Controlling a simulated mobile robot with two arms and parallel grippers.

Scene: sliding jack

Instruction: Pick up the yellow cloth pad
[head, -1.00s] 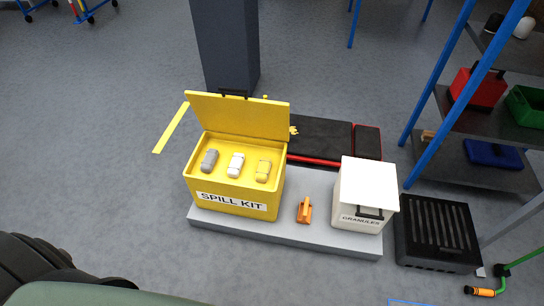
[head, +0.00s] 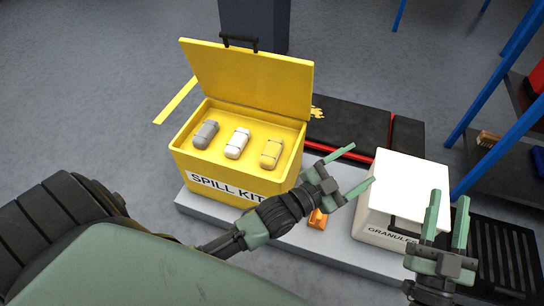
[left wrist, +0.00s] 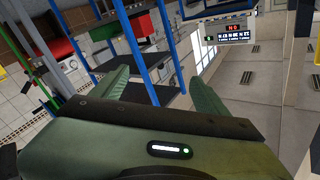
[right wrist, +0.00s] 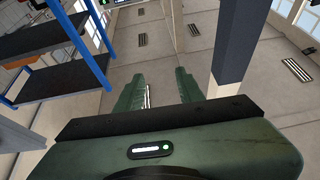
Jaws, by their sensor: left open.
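The yellow cloth pad (head: 271,153) is a small rolled pad with a dark band. It lies at the right end of a row in the open yellow spill kit box (head: 215,163), beside a white pad (head: 237,144) and a grey pad (head: 205,134). My left gripper (head: 362,163) is open and empty, to the right of the box, pointing up and right away from the pad. My right gripper (head: 449,196) is open and empty, in front of the white granules bin. Neither wrist view shows the pad; the left shows shelving and the wall, the right shelving and the ceiling.
The box's lid (head: 245,80) stands raised at its back. The white granules bin (head: 408,185) shares the grey platform (head: 345,248). A black-and-red case (head: 350,125) lies behind. Blue-framed shelving stands at right.

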